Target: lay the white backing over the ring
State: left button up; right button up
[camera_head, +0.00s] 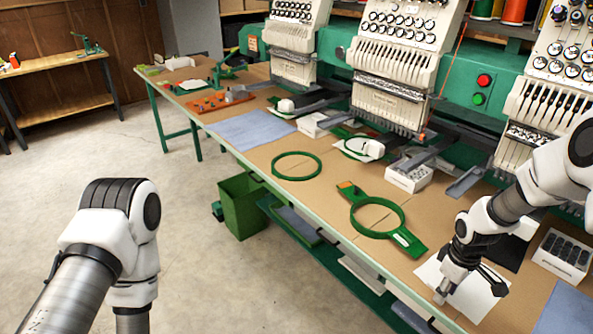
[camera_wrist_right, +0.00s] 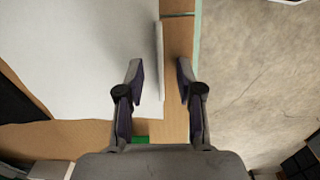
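The white backing (camera_head: 478,297) lies as a flat sheet on the bench near its front edge. It also fills the left of the right wrist view (camera_wrist_right: 75,60), with a narrow pale raised strip along its edge. My right gripper (camera_head: 441,296) is low over the backing's front side. In the right wrist view its two fingers (camera_wrist_right: 161,85) are apart, one on each side of the strip, with a gap on both sides. The green ring with flat arms (camera_head: 402,222) lies on the bench left of the backing, nothing over its opening. My left gripper is out of view.
A plain green hoop (camera_head: 274,165) and a blue cloth (camera_head: 250,130) lie further left on the bench (camera_head: 330,196). Black sheets (camera_head: 507,252) and a white box of dark items (camera_head: 562,256) are right of the backing. Embroidery machines (camera_head: 395,60) line the back. A green bin (camera_head: 243,207) stands below.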

grip_shut()
jog(key=shift+r, duration=0.1)
notch_tip(320, 180, up, 5)
jog(key=p, duration=0.4)
jog(key=shift+p, duration=0.35)
